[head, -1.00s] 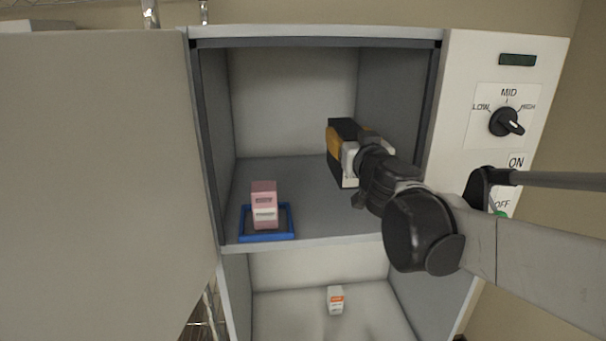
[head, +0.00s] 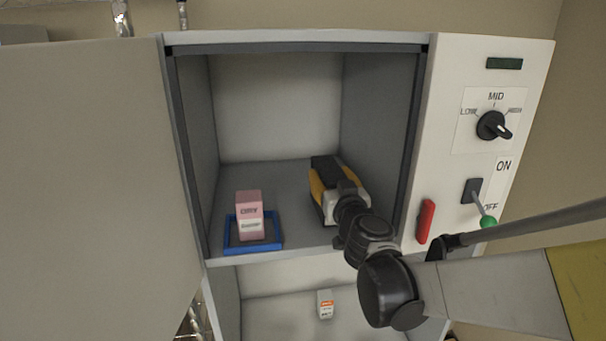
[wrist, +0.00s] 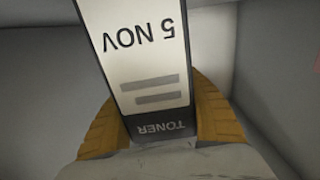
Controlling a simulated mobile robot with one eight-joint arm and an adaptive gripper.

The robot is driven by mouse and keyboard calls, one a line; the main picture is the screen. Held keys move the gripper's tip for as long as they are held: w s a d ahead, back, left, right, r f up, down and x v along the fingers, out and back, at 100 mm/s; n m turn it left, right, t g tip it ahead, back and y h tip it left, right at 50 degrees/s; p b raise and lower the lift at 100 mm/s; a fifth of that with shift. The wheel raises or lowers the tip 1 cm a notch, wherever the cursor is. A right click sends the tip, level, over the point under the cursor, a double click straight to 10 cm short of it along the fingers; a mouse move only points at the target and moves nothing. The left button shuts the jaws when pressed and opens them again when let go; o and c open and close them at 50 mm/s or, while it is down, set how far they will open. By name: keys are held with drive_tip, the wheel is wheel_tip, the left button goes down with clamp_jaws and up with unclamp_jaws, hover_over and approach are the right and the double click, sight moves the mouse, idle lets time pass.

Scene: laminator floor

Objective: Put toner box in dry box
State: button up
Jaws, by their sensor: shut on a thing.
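The toner box (wrist: 145,60) is dark and white, with "TONER" and "5 NOV" on its label. In the wrist view it lies between the yellow-orange fingers of my gripper (wrist: 155,120), which is shut on it. In the head view my gripper (head: 328,182) reaches into the upper compartment of the open dry box (head: 297,38), on its right side. The dark end of the toner box (head: 324,164) shows beyond the fingers, close to the compartment floor; I cannot tell whether it touches. My gripper hides the rest of the box there.
A pink box (head: 249,212) stands in a blue tray (head: 252,249) at the front left of the compartment. A small white-and-orange box (head: 325,304) is in the lower compartment. An open door (head: 80,180) is at left. A dial (head: 492,126), red handle (head: 425,221) and green-tipped lever (head: 488,222) are at right.

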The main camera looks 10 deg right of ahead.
drive_tip(key=shift+s, duration=0.1)
drive_tip(key=shift+f, duration=0.15)
drive_tip(key=o, duration=1.4)
drive_tip(key=shift+c, duration=0.2)
drive_tip(key=s+p, duration=0.1)
drive_tip(key=s, duration=1)
drive_tip(key=shift+p, duration=0.4)
